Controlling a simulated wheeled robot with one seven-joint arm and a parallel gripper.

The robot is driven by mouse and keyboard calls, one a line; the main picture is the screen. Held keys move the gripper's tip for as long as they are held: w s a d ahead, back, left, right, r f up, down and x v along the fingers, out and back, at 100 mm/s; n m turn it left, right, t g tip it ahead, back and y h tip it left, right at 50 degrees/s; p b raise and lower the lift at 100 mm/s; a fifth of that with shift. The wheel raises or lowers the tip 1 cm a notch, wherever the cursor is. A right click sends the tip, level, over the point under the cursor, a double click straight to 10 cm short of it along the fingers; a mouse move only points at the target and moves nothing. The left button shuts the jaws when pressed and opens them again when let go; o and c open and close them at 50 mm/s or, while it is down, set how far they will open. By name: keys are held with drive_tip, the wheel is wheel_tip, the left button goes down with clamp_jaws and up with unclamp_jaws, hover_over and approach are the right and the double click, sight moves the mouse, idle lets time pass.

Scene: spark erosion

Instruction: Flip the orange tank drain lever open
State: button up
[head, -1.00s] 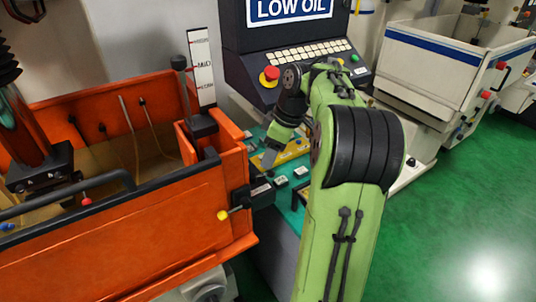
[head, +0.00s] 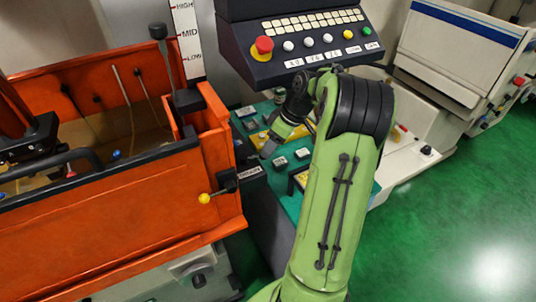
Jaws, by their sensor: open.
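The orange tank (head: 120,225) fills the left of the head view. A tall lever (head: 166,52) with a black knob stands upright on a black block at its right corner, beside the level gauge. A short lever with a yellow knob (head: 204,198) sticks out leftward from a black mount on the tank's front wall. I cannot tell for certain from markings which is the drain lever. My gripper (head: 270,148) is small, points down-left and is apart from both levers, over the green worktop to their right. It is open; its fingers are barely visible.
The green worktop (head: 278,186) holds small labelled blocks. A control panel (head: 310,42) with a red button overhangs it. A HIGH/MID/LOW gauge (head: 187,35) stands behind the tank. A white machine (head: 460,55) is at right. The green floor (head: 450,220) is clear.

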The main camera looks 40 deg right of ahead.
sight(253, 157)
drive_tip(key=x, duration=0.3)
drive_tip(key=shift+w+a+f, duration=0.1)
drive_tip(key=shift+a+f, duration=0.05)
drive_tip(key=shift+f, duration=0.1)
drive_tip(key=shift+c, duration=0.2)
